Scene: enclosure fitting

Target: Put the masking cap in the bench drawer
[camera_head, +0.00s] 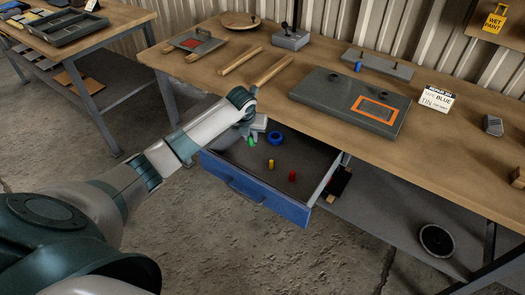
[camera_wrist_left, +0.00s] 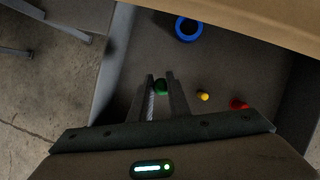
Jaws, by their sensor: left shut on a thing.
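The bench drawer (camera_head: 262,193) is blue-fronted and pulled open under the workbench. My left gripper (camera_head: 252,137) reaches over the drawer's left part and is shut on a green masking cap (camera_head: 251,143). I cannot tell whether the cap touches the floor. A yellow cap (camera_head: 271,163) and a red cap (camera_head: 292,176) stand in the drawer, apart from the gripper. My right gripper is not in view.
A blue ring (camera_head: 275,138) lies in the drawer near the bench edge (camera_wrist_left: 220,10). On the bench (camera_head: 240,95) are wooden strips, a grey panel with an orange frame (camera_head: 350,100) and a small sign (camera_head: 437,101). A lower shelf (camera_head: 385,225) holds a dark round part (camera_head: 437,240).

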